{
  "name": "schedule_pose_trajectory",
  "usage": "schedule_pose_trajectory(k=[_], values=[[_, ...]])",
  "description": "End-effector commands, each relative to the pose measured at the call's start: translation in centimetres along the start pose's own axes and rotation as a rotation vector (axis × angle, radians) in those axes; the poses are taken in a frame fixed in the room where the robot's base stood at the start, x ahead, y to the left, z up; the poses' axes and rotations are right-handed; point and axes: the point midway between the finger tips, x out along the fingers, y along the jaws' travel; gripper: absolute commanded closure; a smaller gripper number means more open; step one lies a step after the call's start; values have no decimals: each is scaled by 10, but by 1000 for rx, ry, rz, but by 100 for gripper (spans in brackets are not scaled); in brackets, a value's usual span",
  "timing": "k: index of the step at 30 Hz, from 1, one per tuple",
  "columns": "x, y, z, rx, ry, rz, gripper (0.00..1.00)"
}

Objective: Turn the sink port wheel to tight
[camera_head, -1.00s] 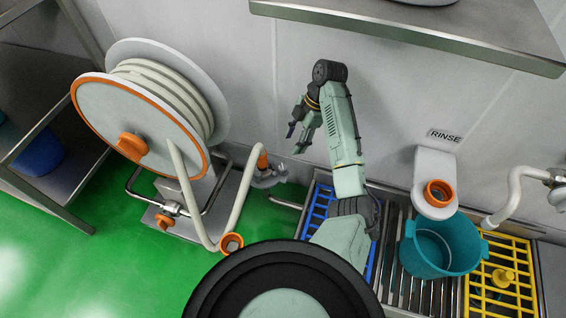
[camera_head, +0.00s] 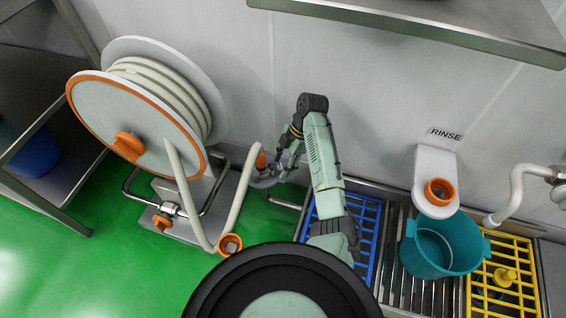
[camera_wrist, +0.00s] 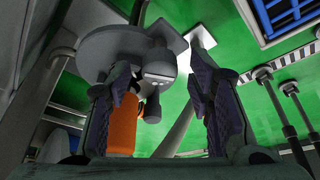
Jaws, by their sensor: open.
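My gripper (camera_head: 283,165) hangs low by the wall, right of the hose reel, at an orange fitting (camera_head: 261,159) on a hose end and a grey round part (camera_head: 264,182) beside it. In the wrist view my gripper (camera_wrist: 160,105) is open. The orange fitting (camera_wrist: 124,125) shows beside the left finger, partly covered by it. A grey disc (camera_wrist: 100,45) and a grey knob-like part (camera_wrist: 158,70) lie beyond the fingertips. I see no grip on them and cannot tell contact. I cannot tell which part is the sink port wheel.
The hose reel (camera_head: 118,120) stands left, with an orange ring (camera_head: 230,244) on the hose below. A white RINSE holder (camera_head: 436,165) with an orange ring is at right, above a teal bucket (camera_head: 440,255). Blue (camera_head: 365,225) and yellow grates flank it. A shelf (camera_head: 420,25) overhangs the wall.

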Motion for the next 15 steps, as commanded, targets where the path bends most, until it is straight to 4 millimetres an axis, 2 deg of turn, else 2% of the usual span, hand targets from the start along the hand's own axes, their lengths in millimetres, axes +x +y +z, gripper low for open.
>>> schedule_pose_trajectory(k=[3, 15], values=[[0, 0, 0, 0, 0, 0, 53], [0, 0, 0, 0, 0, 0, 79]])
